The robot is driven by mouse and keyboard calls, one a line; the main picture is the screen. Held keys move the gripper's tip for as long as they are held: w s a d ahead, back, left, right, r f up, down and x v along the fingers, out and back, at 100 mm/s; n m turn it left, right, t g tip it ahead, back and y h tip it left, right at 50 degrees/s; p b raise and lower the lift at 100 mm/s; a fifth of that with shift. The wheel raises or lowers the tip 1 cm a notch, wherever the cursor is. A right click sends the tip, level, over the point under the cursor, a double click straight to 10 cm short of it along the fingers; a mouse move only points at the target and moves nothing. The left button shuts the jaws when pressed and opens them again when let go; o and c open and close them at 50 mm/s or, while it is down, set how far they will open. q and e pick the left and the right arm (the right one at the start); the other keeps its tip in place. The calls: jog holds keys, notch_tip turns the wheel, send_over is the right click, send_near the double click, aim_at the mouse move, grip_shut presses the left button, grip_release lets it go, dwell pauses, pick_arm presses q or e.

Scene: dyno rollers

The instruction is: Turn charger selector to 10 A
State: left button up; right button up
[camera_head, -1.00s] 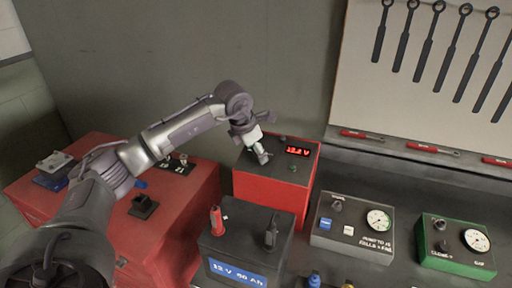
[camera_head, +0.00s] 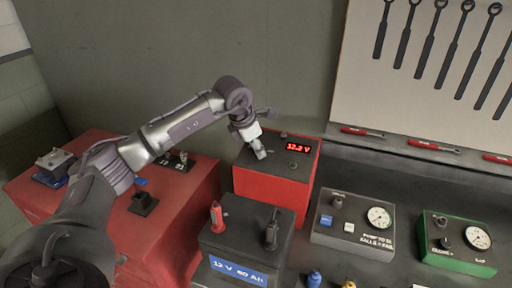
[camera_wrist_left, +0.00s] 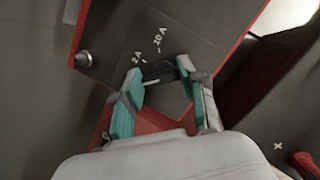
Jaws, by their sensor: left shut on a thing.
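The charger (camera_head: 270,190) is a red box with a dark top and a red lit display (camera_head: 298,147) that reads about 12.2 V. My left gripper (camera_head: 261,153) reaches down onto the left part of its top. In the left wrist view the gripper (camera_wrist_left: 165,82) has its teal-padded fingers closed around the dark selector knob (camera_wrist_left: 160,70). White marks, 2A (camera_wrist_left: 137,55) and 10A (camera_wrist_left: 158,40), are printed beside the knob. The fingers partly hide the knob, and I cannot tell where its pointer stands. My right gripper is not in view.
A battery (camera_head: 240,250) with red and black clamps stands in front of the charger. A grey gauge box (camera_head: 335,235) and a green gauge box (camera_head: 455,255) stand to the right. A red cabinet (camera_head: 185,215) is at left. Wrenches (camera_head: 430,45) hang on the back board.

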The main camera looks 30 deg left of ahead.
pick_arm(q)
jog(key=m, duration=0.2)
jog(key=m+b, duration=0.1)
jog(key=m, duration=0.1)
jog(key=shift+w+g+h, duration=0.1)
jog(key=shift+g+h, duration=0.2)
jog(key=m, duration=0.4)
jog(key=shift+d+m+g+b, duration=0.1)
jog(key=shift+m+g+b, duration=0.3)
jog(key=m+g, duration=0.1)
jog(key=m, duration=0.9)
jog(key=shift+d+g, duration=0.1)
jog(key=shift+g, duration=0.3)
jog(key=o, duration=1.1)
jog(key=shift+o, duration=0.2)
